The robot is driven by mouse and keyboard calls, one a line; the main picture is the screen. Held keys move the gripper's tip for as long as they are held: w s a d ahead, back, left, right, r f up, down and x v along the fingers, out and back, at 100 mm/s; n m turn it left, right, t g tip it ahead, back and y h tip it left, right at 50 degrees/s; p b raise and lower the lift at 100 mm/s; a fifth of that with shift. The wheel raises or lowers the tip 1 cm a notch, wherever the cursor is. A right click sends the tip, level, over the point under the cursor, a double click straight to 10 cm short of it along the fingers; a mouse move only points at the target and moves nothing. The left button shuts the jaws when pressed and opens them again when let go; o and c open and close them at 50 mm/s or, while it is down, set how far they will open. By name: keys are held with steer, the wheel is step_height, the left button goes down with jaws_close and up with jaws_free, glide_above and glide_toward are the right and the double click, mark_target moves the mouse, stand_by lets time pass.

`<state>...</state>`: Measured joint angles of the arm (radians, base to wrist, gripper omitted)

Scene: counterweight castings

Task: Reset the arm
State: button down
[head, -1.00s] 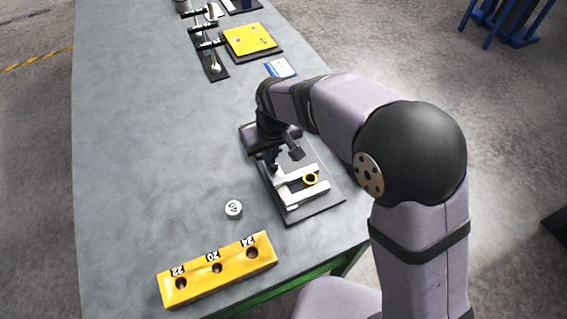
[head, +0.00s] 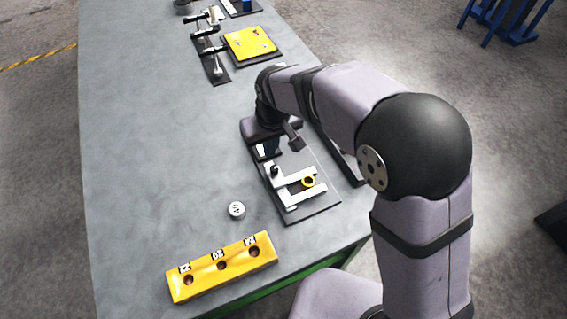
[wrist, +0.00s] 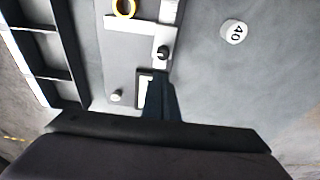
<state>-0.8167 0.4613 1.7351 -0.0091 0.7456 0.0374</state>
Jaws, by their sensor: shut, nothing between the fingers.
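My gripper (head: 268,150) points down over the far end of a dark fixture plate (head: 318,207). Its dark fingers are together with nothing between them, and they also show in the wrist view (wrist: 160,98). The plate carries a pale forked bracket (head: 303,197) with a black knob (head: 274,171) and a yellow ring (head: 308,181). In the wrist view the knob (wrist: 163,53) is just beyond the fingertips, and the ring (wrist: 124,7) is at the top edge. The fingers look apart from the knob. The gripper hides part of the plate's far end.
A round weight marked 40 (head: 237,210) stands on the grey bench (head: 150,150). A yellow block (head: 222,266) with three holes is at the near edge. A yellow plate (head: 250,43) and clamps (head: 213,45) are farther back. The bench's left side is clear.

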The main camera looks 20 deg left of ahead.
steer(key=shift+r+p, duration=0.3)
steer(key=shift+r, duration=0.3)
steer(key=d+m+h, duration=0.1)
steer(key=d+m, duration=0.4)
steer(key=d, duration=1.7)
steer(key=s+d+f+m+g, duration=0.1)
steer(key=s+d+m, duration=0.3)
steer(key=s+d, duration=0.7)
steer(key=shift+d+f+g+h, duration=0.25)
steer(key=shift+d+g+h, duration=0.05)
steer(key=shift+d, duration=0.65)
